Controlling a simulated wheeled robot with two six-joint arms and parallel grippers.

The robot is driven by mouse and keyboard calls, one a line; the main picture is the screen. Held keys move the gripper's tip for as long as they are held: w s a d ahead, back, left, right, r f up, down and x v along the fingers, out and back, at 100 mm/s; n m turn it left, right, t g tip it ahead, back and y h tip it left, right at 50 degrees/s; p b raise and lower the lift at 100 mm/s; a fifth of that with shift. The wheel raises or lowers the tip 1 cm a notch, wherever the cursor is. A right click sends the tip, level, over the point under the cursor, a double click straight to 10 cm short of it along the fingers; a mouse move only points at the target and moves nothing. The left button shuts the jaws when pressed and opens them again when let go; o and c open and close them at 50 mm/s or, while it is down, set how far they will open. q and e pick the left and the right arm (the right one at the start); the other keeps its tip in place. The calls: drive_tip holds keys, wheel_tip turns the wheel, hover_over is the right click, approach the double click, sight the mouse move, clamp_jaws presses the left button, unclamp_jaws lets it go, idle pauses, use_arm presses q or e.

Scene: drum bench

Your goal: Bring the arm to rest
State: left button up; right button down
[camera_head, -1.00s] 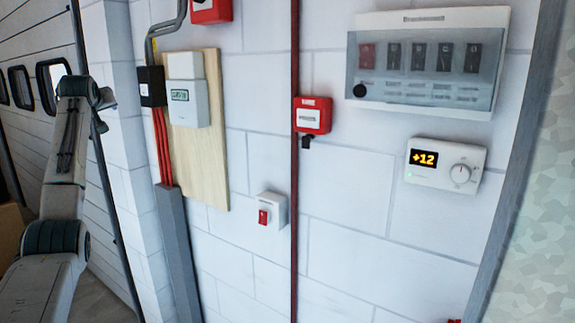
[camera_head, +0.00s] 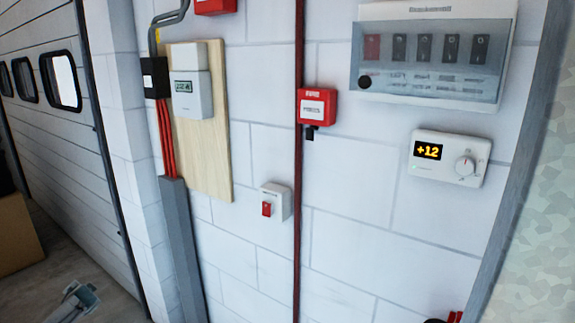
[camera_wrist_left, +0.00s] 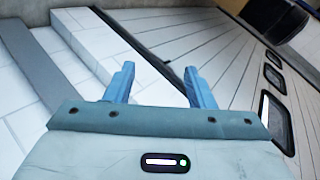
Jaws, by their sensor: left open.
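In the left wrist view my left gripper (camera_wrist_left: 160,88) shows two blue fingers standing apart with nothing between them. Behind the fingers are white block wall and a ribbed grey door. In the head view only a small grey end of my left arm (camera_head: 75,302) shows at the bottom left edge, low and clear of the wall. The rest of that arm is below the picture. My right gripper is in neither view.
The wall carries a meter (camera_head: 190,90) on a wooden board, a small red switch (camera_head: 268,208), a red fire call point (camera_head: 316,107), a breaker box (camera_head: 432,90) and a thermostat (camera_head: 448,159) reading +12. A cardboard box (camera_head: 18,235) stands at left by the panelled door (camera_head: 65,150).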

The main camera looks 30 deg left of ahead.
use_arm(q)
drive_tip(key=s+a+f+m+g, duration=0.1)
drive_tip(key=s+f+m, duration=0.35)
drive_tip(key=s, duration=0.75)
drive_tip(key=s+f+m+g, duration=0.1)
drive_tip(key=s+f, duration=0.6)
drive_tip(key=s, duration=0.6)
drive_tip(key=s+d+f+n+h, duration=0.1)
drive_tip(key=s+d+f+h, duration=0.2)
drive_tip(key=d+f, duration=0.95)
drive_tip(key=s+d+f+n+h, duration=0.1)
drive_tip(key=s+d+f+h, duration=0.15)
drive_tip(key=d+f, duration=1)
drive_tip(key=s+d+f+h, duration=0.1)
drive_tip(key=d+f, duration=0.2)
drive_tip(key=d, duration=1)
drive_tip(key=s+d+f+n+h, duration=0.1)
drive_tip(key=d+f+h, duration=0.1)
drive_tip(key=d, duration=1.1)
drive_tip(key=s+d+f+n+g+h, duration=0.1)
drive_tip(key=d+f, duration=0.4)
drive_tip(key=d, duration=0.9)
drive_tip(key=shift+s, duration=0.6)
drive_tip(key=shift+d, duration=0.1)
